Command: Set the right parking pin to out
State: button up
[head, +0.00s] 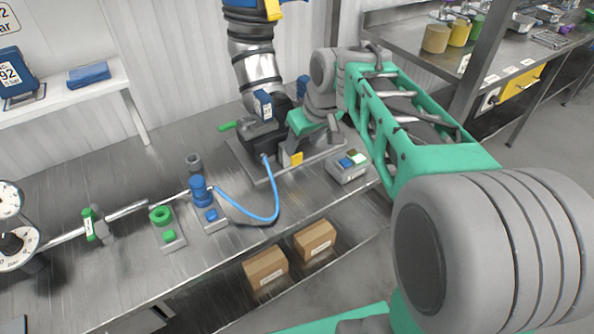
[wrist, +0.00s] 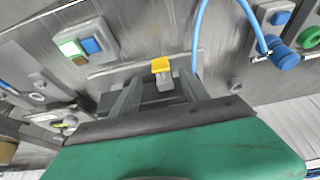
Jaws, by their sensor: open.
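A yellow-topped pin (head: 291,158) stands at the front of the base plate (head: 265,173), beside the dark machine block. It looks like the right parking pin. In the wrist view its yellow cap (wrist: 161,65) sits on a short grey stem. My gripper (wrist: 160,92) is open, with one finger on each side of the stem in the picture. I cannot tell whether the fingers touch it. In the head view my gripper (head: 300,138) is just behind and above the pin, its fingertips hard to make out.
A button box (head: 348,166) with blue and white-green buttons stands to the right. A blue hose (head: 272,205) loops to a blue valve (head: 201,190) on the left. A green handle (head: 228,126) sticks out behind. Boxes (head: 266,271) lie on the lower shelf.

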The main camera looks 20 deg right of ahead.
aim_at(297, 154)
jog(key=x, duration=0.7)
jog(key=shift+a+p, duration=0.1)
jog(key=shift+p, duration=0.25)
jog(key=shift+c, duration=0.4)
jog(key=shift+r, duration=0.1)
grip_shut()
dwell(0.4)
